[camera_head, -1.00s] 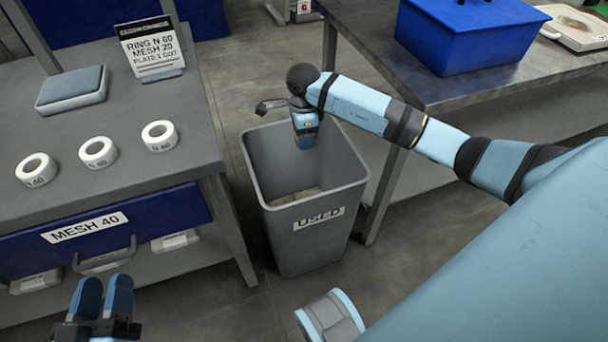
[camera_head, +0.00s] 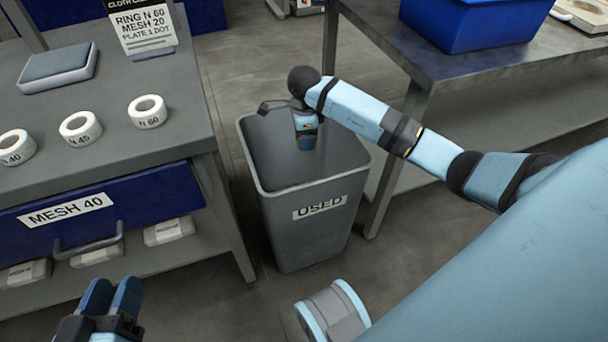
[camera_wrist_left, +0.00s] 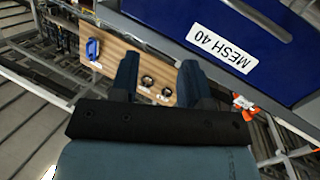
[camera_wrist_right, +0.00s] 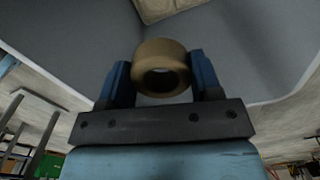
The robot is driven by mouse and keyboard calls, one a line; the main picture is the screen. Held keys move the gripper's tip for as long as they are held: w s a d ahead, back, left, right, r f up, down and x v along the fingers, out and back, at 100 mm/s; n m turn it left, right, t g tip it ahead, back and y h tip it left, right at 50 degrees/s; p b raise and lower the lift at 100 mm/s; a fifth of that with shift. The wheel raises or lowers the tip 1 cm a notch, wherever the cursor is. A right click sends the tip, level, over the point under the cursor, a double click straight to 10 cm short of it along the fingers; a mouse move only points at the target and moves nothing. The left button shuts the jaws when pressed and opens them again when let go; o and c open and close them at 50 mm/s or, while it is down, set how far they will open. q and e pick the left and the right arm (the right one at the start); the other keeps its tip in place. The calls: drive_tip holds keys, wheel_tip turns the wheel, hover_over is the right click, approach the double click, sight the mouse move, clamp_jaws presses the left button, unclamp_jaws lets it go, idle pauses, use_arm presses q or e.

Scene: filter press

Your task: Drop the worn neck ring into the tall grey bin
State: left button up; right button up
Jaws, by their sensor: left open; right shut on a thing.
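The tall grey bin (camera_head: 290,235), labelled USED, stands on the floor between the two tables. My right gripper (camera_head: 306,140) reaches down into the bin's mouth, near its back wall. In the right wrist view my right gripper (camera_wrist_right: 163,82) is shut on the worn neck ring (camera_wrist_right: 162,68), a tan-brown ring, with the grey bin walls (camera_wrist_right: 80,40) around it. The ring is hidden in the head view. My left gripper (camera_head: 112,298) is open and empty at the lower left; it also shows in the left wrist view (camera_wrist_left: 157,70).
Three white rings, such as the N 60 ring (camera_head: 148,111), lie on the left table beside a sign (camera_head: 142,25) and a grey pad (camera_head: 58,67). A blue MESH 40 drawer (camera_head: 110,205) is below. A blue tub (camera_head: 470,22) sits on the right table.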

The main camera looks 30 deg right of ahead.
drive_tip(key=o, duration=1)
use_arm(q)
wheel_tip(320, 180, up, 7)
drive_tip(key=t+p, duration=0.3)
drive_tip(key=p, duration=0.1)
drive_tip(key=shift+a+n+p, duration=0.3)
drive_tip(key=shift+n+p, duration=0.1)
use_arm(e)
wheel_tip(320, 180, up, 14)
drive_tip(key=shift+f, duration=0.1)
